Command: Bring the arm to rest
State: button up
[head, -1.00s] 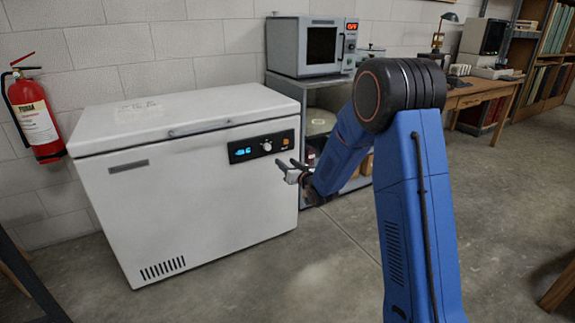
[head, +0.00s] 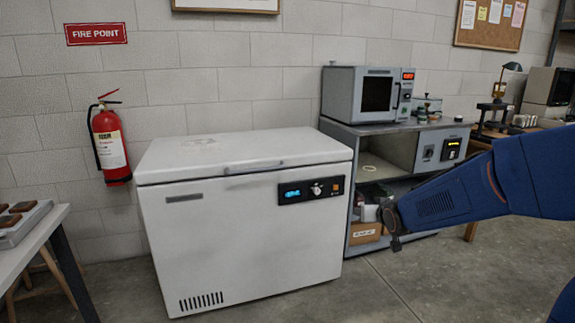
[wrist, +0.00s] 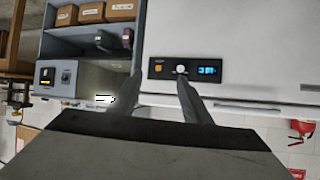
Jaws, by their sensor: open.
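My arm (head: 450,200) reaches in from the right edge in the head view, its dark far end (head: 393,218) in front of the grey cabinet's lower shelf. I cannot make out the finger shape there. In the wrist view, which is upside down, my gripper (wrist: 159,78) has its two fingers apart with nothing between them. Beyond the fingers shows the white chest freezer's control panel (wrist: 185,69), with a knob and a lit blue display. The chest freezer (head: 235,230) also stands in the head view with its lid shut.
A grey cabinet (head: 430,132) holds a microwave-like oven (head: 345,95) and boxes (head: 366,233). A fire extinguisher (head: 108,145) hangs on the wall. A table with a tray (head: 22,228) stands at the left edge. The concrete floor right of the freezer is clear.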

jog(key=s+d+g, duration=0.1)
jog(key=s+g, duration=0.2)
jog(key=s, duration=1.8)
jog(key=s+d+f+g, duration=0.1)
jog(key=s+g, duration=0.3)
jog(key=s, duration=1.7)
jog(key=shift+s+d+f+g+h, duration=0.2)
jog(key=shift+s+d+g+h, duration=0.1)
jog(key=shift+h, duration=0.1)
jog(key=shift+w, duration=0.1)
